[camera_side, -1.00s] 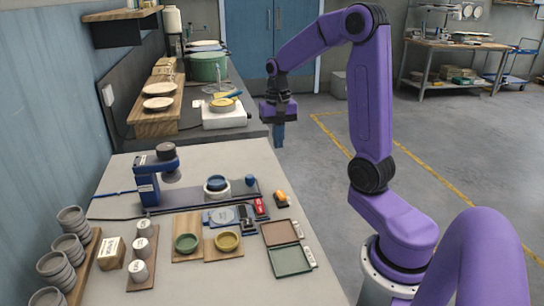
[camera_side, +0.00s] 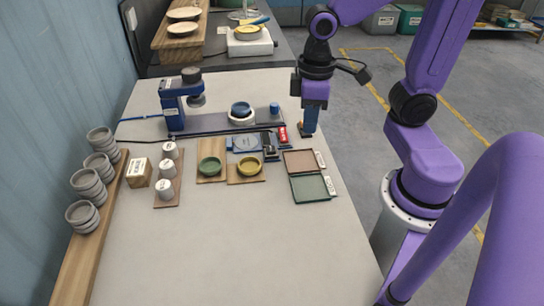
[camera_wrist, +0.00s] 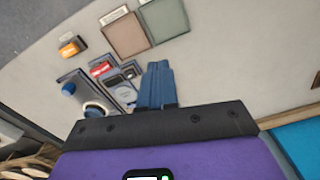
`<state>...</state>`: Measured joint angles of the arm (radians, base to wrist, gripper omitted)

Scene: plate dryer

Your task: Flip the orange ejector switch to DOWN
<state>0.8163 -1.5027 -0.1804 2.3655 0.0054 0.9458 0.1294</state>
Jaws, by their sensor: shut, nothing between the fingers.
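The orange switch (camera_wrist: 70,48) sits on a small base at the upper left of the wrist view. In the side view it is mostly hidden behind my fingers, near the table's right edge. Whether its lever is up or down is too small to tell. My gripper (camera_wrist: 155,75) is shut and empty, with its blue fingers together. In the wrist view the orange switch lies up and left of the fingertips, apart from them. In the side view my gripper (camera_side: 308,132) points down in front of the switch; contact cannot be told.
A red-labelled block (camera_wrist: 101,68) stands close to the switch. Brown (camera_side: 302,160) and green (camera_side: 313,188) panels lie nearby. A blue-ringed round part (camera_side: 241,111) and a blue machine (camera_side: 175,103) stand farther left. The front of the table (camera_side: 230,255) is clear.

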